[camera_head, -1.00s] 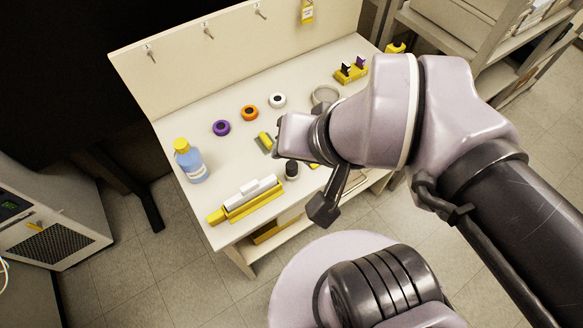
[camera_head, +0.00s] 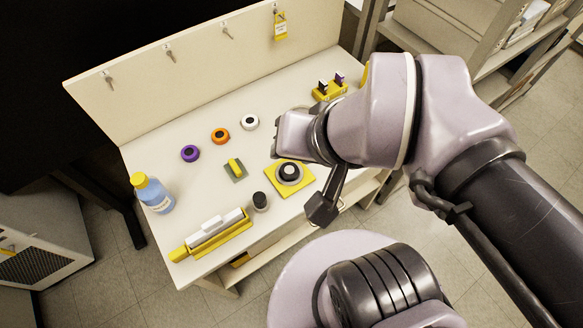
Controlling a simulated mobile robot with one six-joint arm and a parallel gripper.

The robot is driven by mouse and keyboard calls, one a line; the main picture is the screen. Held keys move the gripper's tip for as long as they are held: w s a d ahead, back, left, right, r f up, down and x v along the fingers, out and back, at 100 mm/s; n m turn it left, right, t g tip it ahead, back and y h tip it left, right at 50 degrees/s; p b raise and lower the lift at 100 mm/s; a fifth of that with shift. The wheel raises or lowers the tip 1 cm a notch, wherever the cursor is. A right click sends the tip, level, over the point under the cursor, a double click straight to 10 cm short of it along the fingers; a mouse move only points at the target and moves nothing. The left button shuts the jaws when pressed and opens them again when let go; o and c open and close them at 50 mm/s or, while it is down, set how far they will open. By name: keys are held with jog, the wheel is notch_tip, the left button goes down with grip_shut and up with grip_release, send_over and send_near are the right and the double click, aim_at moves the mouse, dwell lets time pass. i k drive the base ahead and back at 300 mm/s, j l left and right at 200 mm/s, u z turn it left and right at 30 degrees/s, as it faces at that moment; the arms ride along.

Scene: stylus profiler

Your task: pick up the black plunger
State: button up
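Two black things stand on the table, and I cannot tell for sure which is the black plunger. One is a short upright black cylinder with a grey top (camera_head: 261,201), right of the white and yellow roller-like piece. The other is a round black knob (camera_head: 289,171) within a pale ring on a yellow square plate (camera_head: 273,183). My arm's end (camera_head: 297,138) shows above and behind the plate in the picture, apart from both. Its fingers cannot be made out clearly, so open or shut does not show. Nothing is seen held.
On the white table (camera_head: 160,150) are purple (camera_head: 190,153), orange (camera_head: 220,136) and white (camera_head: 250,122) rolls, a blue bottle (camera_head: 153,193), a grey pad with a yellow block (camera_head: 235,169), the roller-like piece (camera_head: 215,234) and a yellow holder (camera_head: 329,90). A back panel with hooks stands behind.

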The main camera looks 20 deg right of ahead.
aim_at(261, 204)
jog(key=j+z, duration=0.25)
jog(key=j, duration=0.15)
jog(key=k+j+z, duration=0.2)
jog(key=j, duration=0.15)
jog(key=j+z, duration=0.25)
jog(key=j, duration=0.15)
